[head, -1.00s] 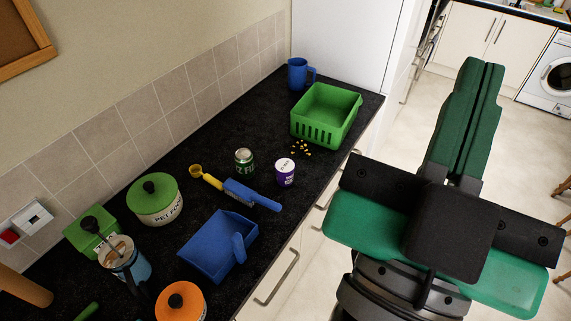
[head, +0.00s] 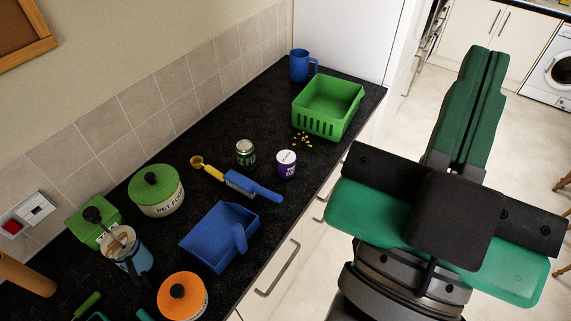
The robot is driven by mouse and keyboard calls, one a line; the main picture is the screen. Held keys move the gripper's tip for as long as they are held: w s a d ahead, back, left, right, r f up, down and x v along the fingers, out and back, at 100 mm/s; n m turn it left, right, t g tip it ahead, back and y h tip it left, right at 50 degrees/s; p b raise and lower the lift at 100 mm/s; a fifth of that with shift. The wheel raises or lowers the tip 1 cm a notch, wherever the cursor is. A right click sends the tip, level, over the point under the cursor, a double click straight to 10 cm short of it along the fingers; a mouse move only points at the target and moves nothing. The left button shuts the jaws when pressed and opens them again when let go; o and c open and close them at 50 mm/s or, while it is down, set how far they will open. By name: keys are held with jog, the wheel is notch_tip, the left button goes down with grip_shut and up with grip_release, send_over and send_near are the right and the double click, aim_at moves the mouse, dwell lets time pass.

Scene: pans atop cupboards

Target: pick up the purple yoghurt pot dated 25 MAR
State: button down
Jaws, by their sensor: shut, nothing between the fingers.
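The purple yoghurt pot (head: 287,169) stands upright on the black worktop, near its front edge, with a white lid on top. Print shows on the lid, but it is too small to read as a date. My gripper (head: 490,52) is at the right of the head view, over the floor and well clear of the worktop. Its two green fingers are together with nothing between them.
A blue dustpan (head: 215,240) and orange pot (head: 182,298) are nearer.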

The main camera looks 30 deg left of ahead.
dwell(0.4)
jog(key=shift+c, duration=1.5)
grip_release()
